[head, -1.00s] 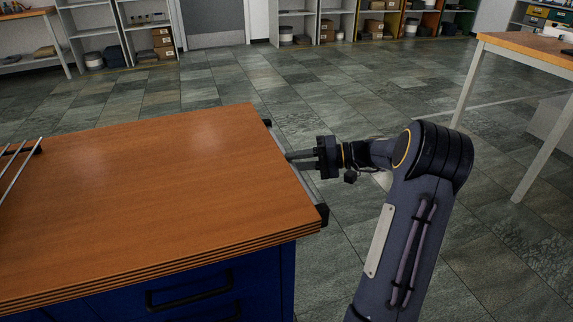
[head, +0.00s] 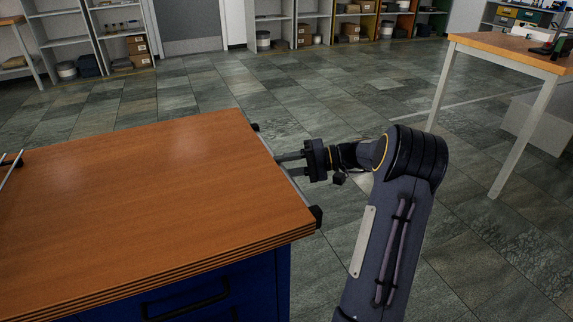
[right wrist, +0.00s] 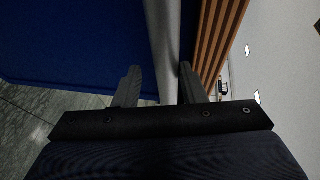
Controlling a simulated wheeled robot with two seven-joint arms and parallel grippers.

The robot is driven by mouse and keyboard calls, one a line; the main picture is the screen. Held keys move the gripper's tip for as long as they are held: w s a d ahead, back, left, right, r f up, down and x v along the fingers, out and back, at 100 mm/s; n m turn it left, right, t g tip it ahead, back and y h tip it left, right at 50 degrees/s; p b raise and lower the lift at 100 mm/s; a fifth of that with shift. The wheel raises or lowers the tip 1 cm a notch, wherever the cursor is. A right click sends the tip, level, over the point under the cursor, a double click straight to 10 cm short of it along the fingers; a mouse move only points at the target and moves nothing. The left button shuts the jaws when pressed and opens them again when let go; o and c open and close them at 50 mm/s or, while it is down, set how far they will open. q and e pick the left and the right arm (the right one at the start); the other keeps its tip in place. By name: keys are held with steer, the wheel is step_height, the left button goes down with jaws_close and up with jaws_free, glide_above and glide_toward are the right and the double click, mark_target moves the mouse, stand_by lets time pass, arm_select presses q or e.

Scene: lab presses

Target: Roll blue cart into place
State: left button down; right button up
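The blue cart has a brown wooden top (head: 150,190) and a blue body with dark drawer handles (head: 262,285). It fills the lower left of the head view. A grey push bar with black end brackets runs along its right edge; the bar also shows in the right wrist view (right wrist: 163,45). My right gripper (head: 288,164) is at this bar. Its two fingers are spread, one on each side of the bar in the right wrist view, with a clear gap between the left finger and the bar. My left gripper is not in view.
A wooden-topped table (head: 515,50) with pale legs stands at the right, with a pale box (head: 537,122) under it. Shelves with boxes (head: 350,25) line the back wall. The tiled floor (head: 330,100) beyond the cart is open.

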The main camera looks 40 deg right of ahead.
stand_by(0.3)
